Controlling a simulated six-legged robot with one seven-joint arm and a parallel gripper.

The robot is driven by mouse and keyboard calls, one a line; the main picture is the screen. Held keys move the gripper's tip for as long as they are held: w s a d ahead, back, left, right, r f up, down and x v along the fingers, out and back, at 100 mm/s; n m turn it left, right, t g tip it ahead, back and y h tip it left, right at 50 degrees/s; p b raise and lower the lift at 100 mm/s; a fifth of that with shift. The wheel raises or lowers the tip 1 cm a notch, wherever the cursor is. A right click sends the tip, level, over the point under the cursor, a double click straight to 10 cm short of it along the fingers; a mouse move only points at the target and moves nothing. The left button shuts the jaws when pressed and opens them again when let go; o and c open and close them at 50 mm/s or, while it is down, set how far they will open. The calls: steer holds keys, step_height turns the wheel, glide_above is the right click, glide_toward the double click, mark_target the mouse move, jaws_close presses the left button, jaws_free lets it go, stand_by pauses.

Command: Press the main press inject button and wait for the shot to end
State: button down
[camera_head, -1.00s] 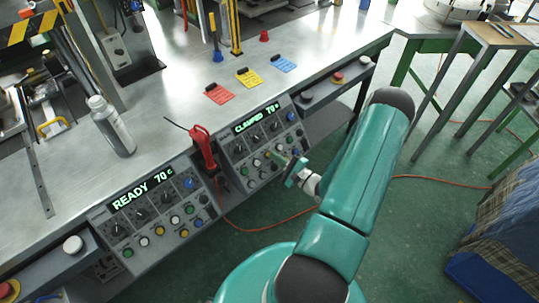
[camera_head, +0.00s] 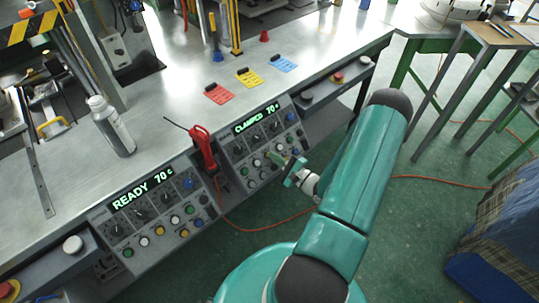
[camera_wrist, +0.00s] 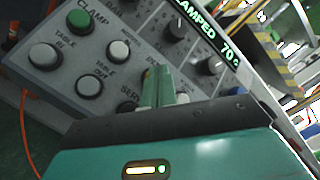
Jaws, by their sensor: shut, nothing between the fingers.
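The press control panel (camera_head: 237,153) slopes down the bench front, and its green display (camera_head: 257,118) reads CLAMPED 70; the display also shows in the wrist view (camera_wrist: 207,35). My gripper (camera_head: 274,156) is shut and empty, with its fingertips at the panel's button rows. In the wrist view, the fingertips (camera_wrist: 158,72) cover part of the panel beside the SERVO label. No inject label is readable; that button may be behind the fingers. I cannot tell whether the tips touch a button.
A second panel (camera_head: 150,209) at left reads READY 70. A red hand tool (camera_head: 203,147) hangs between the panels. A grey bottle (camera_head: 112,127) and red, yellow and blue tags (camera_head: 249,77) lie or stand on the bench. An orange cable (camera_head: 262,228) crosses the floor.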

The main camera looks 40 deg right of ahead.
stand_by(0.5)
steer(key=shift+s+r, duration=0.45)
steer(key=shift+s, duration=0.1)
steer(key=shift+s+r, duration=1.65)
steer(key=shift+s, duration=0.25)
